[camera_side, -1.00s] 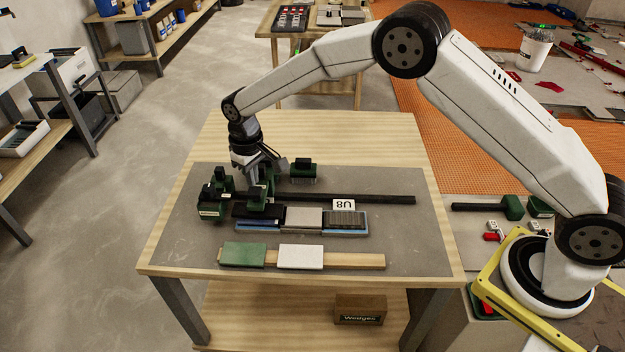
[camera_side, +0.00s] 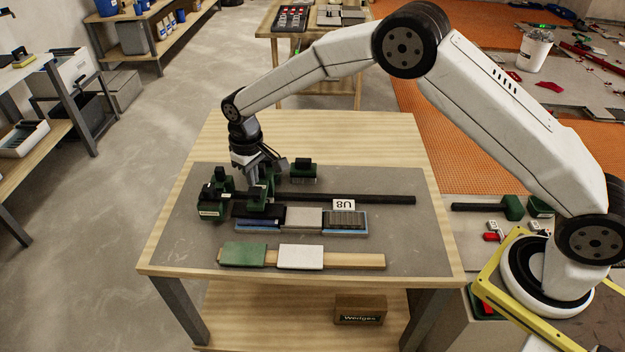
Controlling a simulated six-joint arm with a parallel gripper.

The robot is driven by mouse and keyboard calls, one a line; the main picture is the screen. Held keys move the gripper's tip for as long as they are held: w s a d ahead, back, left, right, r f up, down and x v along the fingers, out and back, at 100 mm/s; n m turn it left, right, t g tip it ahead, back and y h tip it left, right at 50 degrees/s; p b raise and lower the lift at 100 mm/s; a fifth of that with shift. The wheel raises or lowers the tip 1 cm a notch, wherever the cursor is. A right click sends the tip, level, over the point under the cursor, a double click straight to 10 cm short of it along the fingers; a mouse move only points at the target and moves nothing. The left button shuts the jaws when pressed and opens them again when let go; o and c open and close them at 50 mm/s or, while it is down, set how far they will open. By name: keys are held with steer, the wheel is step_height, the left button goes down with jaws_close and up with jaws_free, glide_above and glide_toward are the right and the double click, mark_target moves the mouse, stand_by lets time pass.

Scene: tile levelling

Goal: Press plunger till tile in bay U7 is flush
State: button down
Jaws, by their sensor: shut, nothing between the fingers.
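My gripper (camera_side: 262,174) points down over the green and black tool (camera_side: 258,205) at the left part of the rail. It is shut, with nothing seen between its fingers; its tips are close to the tool's top, and I cannot tell whether they touch. Below the tool is a dark tile on a blue base (camera_side: 257,223), partly hidden by the tool. A grey tile (camera_side: 303,217) and a ribbed dark tile (camera_side: 346,219) lie to its right. A white label reading U8 (camera_side: 344,204) stands behind the ribbed tile. No U7 label is readable, and the plunger cannot be told apart clearly.
A black rail (camera_side: 370,199) runs behind the tiles, with a green block (camera_side: 211,207) at its left end. Another green block (camera_side: 303,172) stands behind. In front, a wooden strip (camera_side: 355,261) bears a green piece (camera_side: 243,254) and a white tile (camera_side: 301,257). The grey mat's right side is clear.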

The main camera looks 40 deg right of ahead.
mark_target(255, 191)
steer(key=shift+f, duration=1.7)
stand_by(2.4)
stand_by(0.8)
steer(key=shift+r, duration=3.6)
steer(key=shift+s+d+r, duration=0.2)
steer(key=shift+s+d, duration=0.05)
steer(key=shift+d, duration=0.1)
steer(key=s+d+r+m+t, duration=0.1)
steer(key=s+d, duration=0.6)
steer(key=s, duration=0.6)
steer(key=s+d+r+m+t, duration=0.1)
steer(key=s+d+r+m, duration=0.1)
steer(key=s+d, duration=0.6)
steer(key=s, duration=0.5)
steer(key=shift+t, duration=0.3)
